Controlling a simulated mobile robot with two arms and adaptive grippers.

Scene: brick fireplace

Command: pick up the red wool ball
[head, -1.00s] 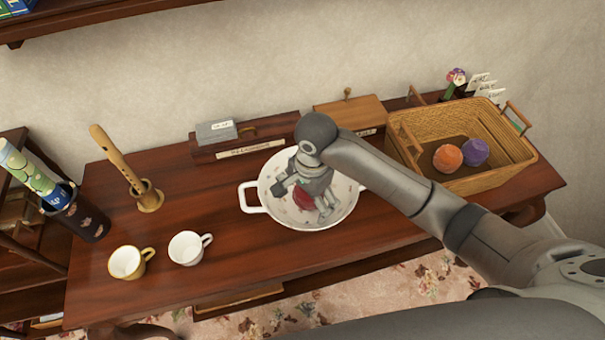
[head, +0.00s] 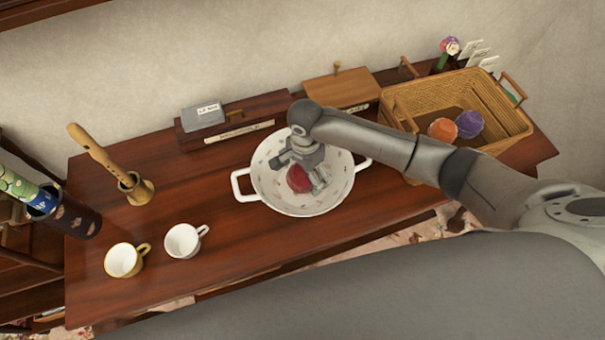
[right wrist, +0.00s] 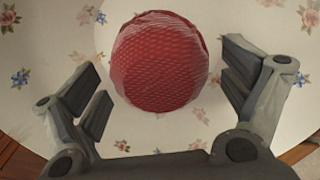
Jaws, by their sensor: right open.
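The red wool ball (head: 299,179) lies inside a white two-handled bowl (head: 262,190) on the wooden table. It also shows in the right wrist view (right wrist: 160,62), just beyond and between my open fingers. My right gripper (head: 307,186) reaches down into the bowl over the ball and hides part of it. In the right wrist view the right gripper (right wrist: 165,95) is open, with a finger on each side and a gap between each finger and the ball. My left gripper is not in view.
A wicker basket (head: 505,143) with an orange ball (head: 442,130) and a purple ball (head: 470,124) stands at the right. Two cups, a yellow-rimmed one (head: 122,261) and a white one (head: 183,241), stand left of the bowl. Wooden boxes (head: 340,90) line the back.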

